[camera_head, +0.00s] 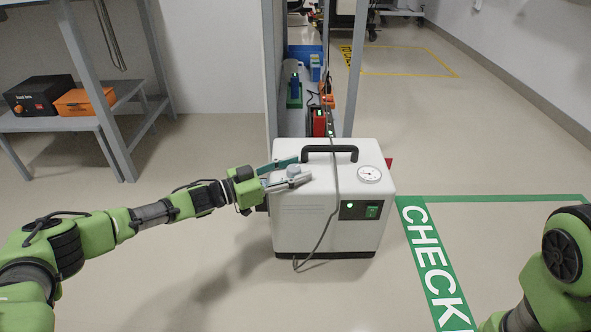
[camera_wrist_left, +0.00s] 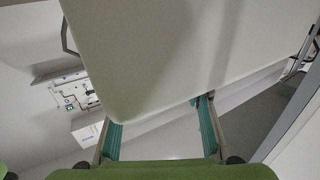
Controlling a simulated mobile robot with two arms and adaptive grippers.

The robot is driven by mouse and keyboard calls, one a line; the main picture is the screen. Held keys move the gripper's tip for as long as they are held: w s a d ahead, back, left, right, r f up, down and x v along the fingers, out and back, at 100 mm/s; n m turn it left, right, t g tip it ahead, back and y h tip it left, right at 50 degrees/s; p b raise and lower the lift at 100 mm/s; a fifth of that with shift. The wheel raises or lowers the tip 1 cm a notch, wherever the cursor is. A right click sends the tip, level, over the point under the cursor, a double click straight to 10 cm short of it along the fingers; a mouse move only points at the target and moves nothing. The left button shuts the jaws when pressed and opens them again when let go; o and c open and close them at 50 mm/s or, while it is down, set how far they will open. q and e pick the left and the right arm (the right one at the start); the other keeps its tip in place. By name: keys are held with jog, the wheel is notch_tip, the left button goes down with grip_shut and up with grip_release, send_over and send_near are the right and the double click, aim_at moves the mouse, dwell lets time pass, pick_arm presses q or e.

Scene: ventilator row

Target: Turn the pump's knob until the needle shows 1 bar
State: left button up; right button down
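The pump (camera_head: 300,222) is a white box standing on the floor in the head view, with a black handle on top. Its round white gauge (camera_head: 369,174) is at the top right; the needle is too small to read. A grey knob (camera_head: 293,170) is on the top left. My left gripper (camera_head: 291,171) is at the knob, with its fingers apart on either side of it; I cannot tell whether they touch it. In the left wrist view my left gripper (camera_wrist_left: 160,125) has widely spread fingers before a pale surface, and no knob shows. My right gripper is out of view.
A dark cable (camera_head: 332,205) hangs over the pump's front, beside a lit green switch (camera_head: 371,211). A rack (camera_head: 270,70) stands behind. A shelf (camera_head: 60,122) with a black and an orange box is at left. A green CHECK floor marking (camera_head: 425,245) lies right.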

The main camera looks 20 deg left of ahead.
pick_arm(q)
jog(key=v, duration=1.2)
